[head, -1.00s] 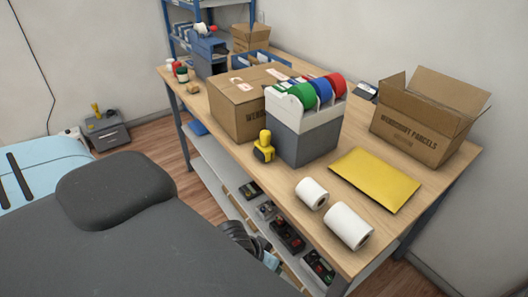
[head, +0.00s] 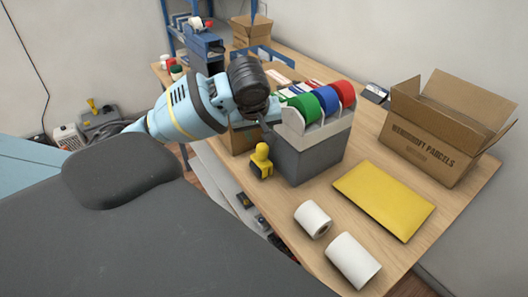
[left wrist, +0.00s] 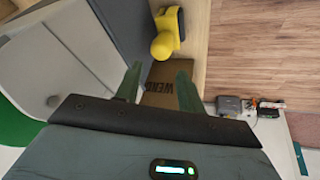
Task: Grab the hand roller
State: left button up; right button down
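The hand roller (head: 262,161), with a yellow handle and a dark base, stands on the counter at the front left of the grey tape dispenser (head: 305,155). In the left wrist view the hand roller (left wrist: 168,34) is near the top, beyond the fingers. My left gripper (head: 267,113) hangs over the carton and the dispenser's left side, apart from the roller; its fingers are mostly hidden in the head view. In the left wrist view my left gripper (left wrist: 158,78) is open, its two fingers apart with nothing held. My right gripper is not in view.
A taped carton (head: 242,140) is partly hidden behind my left arm. An open carton (head: 440,130), a yellow envelope (head: 384,198) and two white rolls (head: 313,219) (head: 353,260) are on the counter.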

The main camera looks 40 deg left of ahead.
aim_at(262, 147)
pick_arm(q)
jog(key=x, duration=0.2)
jog(key=shift+f, duration=0.35)
jog(key=shift+x, duration=2.5)
jog(key=shift+s, duration=0.1)
grip_shut()
